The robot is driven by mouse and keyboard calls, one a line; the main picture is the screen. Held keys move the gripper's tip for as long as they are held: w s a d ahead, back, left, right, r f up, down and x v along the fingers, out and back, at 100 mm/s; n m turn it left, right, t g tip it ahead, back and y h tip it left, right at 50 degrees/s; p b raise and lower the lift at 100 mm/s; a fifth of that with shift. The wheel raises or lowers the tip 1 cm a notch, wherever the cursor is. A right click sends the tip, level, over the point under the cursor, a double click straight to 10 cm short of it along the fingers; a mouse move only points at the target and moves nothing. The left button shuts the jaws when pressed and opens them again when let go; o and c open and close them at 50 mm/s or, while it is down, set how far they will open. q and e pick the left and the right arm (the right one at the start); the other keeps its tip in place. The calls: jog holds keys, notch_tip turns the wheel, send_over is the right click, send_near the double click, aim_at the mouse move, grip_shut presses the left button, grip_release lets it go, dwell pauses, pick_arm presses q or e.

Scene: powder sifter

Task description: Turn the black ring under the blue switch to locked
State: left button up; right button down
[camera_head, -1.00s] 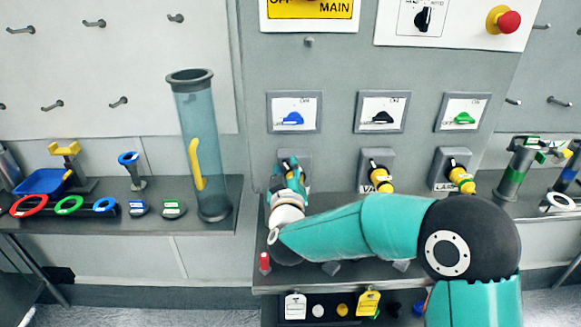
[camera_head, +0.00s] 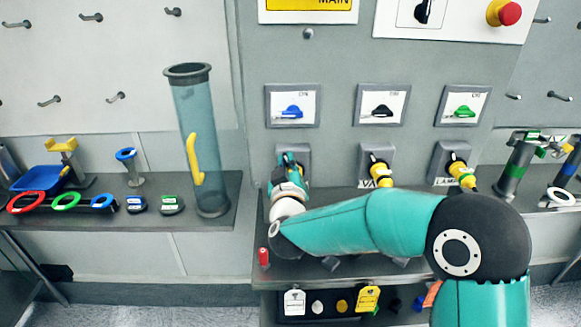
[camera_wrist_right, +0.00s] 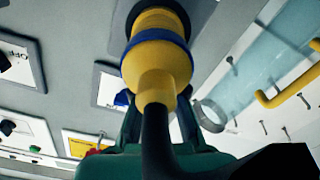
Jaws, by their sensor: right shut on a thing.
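The blue switch (camera_head: 291,112) sits in a grey-framed plate at the left of a row of three. Below it is a grey socket plate (camera_head: 306,163), mostly covered by my right gripper (camera_head: 290,168). In the right wrist view, a yellow plug (camera_wrist_right: 158,60) with a blue band and a black cable points into a dark round collar (camera_wrist_right: 183,45), which looks like the black ring. My right gripper's fingers (camera_wrist_right: 160,112) flank the plug's rear and look shut on it; their tips are partly hidden. The ring's lock marking cannot be read. My left gripper is out of view.
Two more sockets with yellow plugs (camera_head: 380,172) (camera_head: 462,172) stand to the right. A tall clear tube (camera_head: 200,140) with a yellow handle stands left. Yellow and white tags (camera_head: 367,298) hang below.

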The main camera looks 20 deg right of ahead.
aim_at(303, 155)
jog(key=d+m+b, duration=0.1)
jog(key=m+b, duration=0.4)
jog(key=d+m+b, duration=0.1)
jog(key=m+b, duration=0.1)
jog(key=b, duration=0.1)
jog(key=shift+s+d+r+m, duration=0.15)
jog(key=shift+s+d+m, duration=0.15)
jog(key=shift+s+d, duration=0.1)
jog(key=m+b, duration=0.1)
jog(key=d+m+b, duration=0.1)
jog(key=m, duration=0.1)
jog(key=shift+s+b, duration=0.15)
jog(key=shift+b, duration=0.15)
jog(key=shift+d+m, duration=0.1)
jog(key=shift+m, duration=0.2)
jog(key=c, duration=1.2)
grip_release()
jog(key=shift+s, duration=0.1)
jog(key=shift+c, duration=0.2)
